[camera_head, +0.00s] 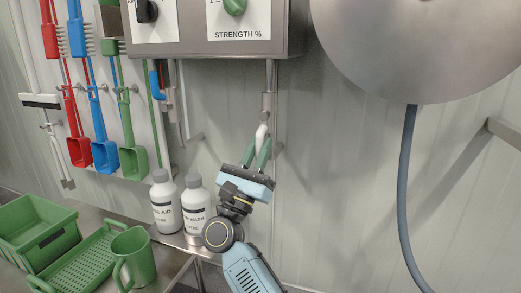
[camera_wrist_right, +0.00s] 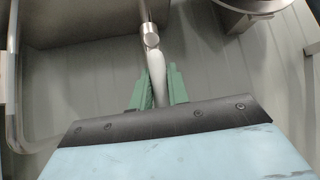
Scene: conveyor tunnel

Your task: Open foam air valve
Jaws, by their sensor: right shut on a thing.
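The foam air valve handle (camera_head: 261,135) is a pale grip hanging below a metal pipe with a valve body (camera_head: 267,104), under the steel control box. My right gripper (camera_head: 257,152) reaches up to it from below, with its green fingers on either side of the handle's lower part. In the right wrist view the white handle (camera_wrist_right: 159,72) runs down between the two green fingers (camera_wrist_right: 159,90), and its lower end is hidden behind the gripper's front edge. The right gripper is shut on the handle. My left gripper is not in view.
The steel control box (camera_head: 285,45) with a green knob (camera_head: 234,6) is above. Two white bottles (camera_head: 197,211), a green mug (camera_head: 134,257) and green baskets (camera_head: 40,230) stand at lower left. A large steel reel (camera_head: 425,45) with a hose (camera_head: 407,170) hangs at right.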

